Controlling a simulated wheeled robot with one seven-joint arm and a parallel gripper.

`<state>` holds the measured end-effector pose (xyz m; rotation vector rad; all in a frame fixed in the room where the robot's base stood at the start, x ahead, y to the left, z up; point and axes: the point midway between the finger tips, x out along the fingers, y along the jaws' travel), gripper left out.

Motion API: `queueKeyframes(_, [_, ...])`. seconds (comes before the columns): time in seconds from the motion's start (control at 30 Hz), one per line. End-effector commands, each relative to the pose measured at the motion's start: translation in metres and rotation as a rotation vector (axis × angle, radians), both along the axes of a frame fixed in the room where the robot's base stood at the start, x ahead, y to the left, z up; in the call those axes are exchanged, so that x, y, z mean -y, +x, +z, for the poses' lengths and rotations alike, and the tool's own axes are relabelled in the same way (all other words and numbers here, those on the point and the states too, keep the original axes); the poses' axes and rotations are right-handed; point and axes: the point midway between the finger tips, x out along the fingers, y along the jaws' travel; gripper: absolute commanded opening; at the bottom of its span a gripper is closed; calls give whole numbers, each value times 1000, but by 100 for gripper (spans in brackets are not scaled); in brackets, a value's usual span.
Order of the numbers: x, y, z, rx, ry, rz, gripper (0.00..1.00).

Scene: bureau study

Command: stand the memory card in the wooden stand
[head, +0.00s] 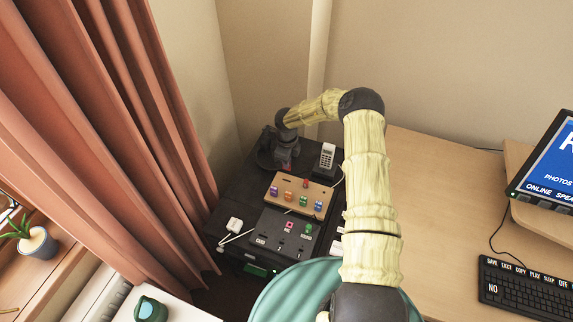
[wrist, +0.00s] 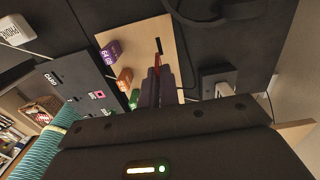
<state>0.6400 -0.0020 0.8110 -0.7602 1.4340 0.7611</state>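The wooden stand (head: 318,187) lies on the dark cabinet top, with a row of small coloured blocks along its near side. A thin red piece (head: 305,183) that looks like the memory card stands upright behind the row. It also shows in the wrist view (wrist: 157,62), just beyond my fingertips, next to a dark slot in the stand (wrist: 143,38).
A dark panel (head: 268,235) with slots and a pink piece (head: 289,227) lies in front of the stand. A handset (head: 327,157) stands behind it, and a white plug (head: 234,224) with a cable lies left. The desk with a keyboard (head: 525,288) is at right.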

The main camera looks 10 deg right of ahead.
Motion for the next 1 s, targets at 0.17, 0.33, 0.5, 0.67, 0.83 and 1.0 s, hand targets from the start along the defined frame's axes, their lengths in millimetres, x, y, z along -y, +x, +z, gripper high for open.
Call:
queueKeyframes(0.17, [0, 0, 1, 0, 0, 3, 0])
queueKeyframes(0.33, [0, 0, -3, 0, 0, 4, 0])
queueKeyframes(0.5, [0, 0, -15, 0, 0, 5, 0])
queueKeyframes(0.67, [0, 0, -31, 1, -1, 6, 0])
queueKeyframes(0.83, [0, -1, -47, -1, -1, 5, 0])
queueKeyframes(1.0, [0, 0, -56, -1, -1, 5, 0])
